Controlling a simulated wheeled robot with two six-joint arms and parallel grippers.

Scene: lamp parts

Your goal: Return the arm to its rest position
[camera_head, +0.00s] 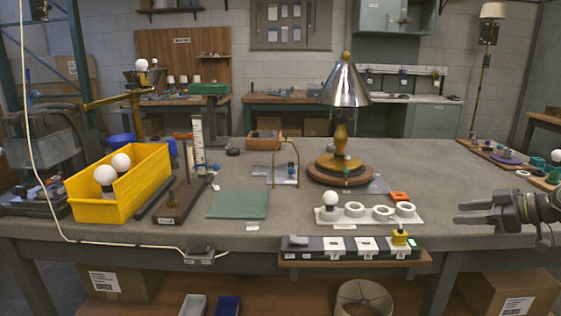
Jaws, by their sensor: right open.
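My right gripper (472,212) comes in from the right edge, above the right front part of the table. Its two fingers point left and are apart, with nothing between them. It is to the right of the white bulb holder (365,215) and does not touch it. The assembled lamp (341,120) stands upright behind and to the left of the gripper, with a silver shade, a yellow stem and a round wooden base. My left gripper is not in view.
A yellow bin (122,190) with white bulbs stands at the left. A green mat (238,205) lies left of centre. A power strip (350,246) with a yellow plug (400,237) sits at the table's front edge. The grey table (450,180) is clear behind the gripper.

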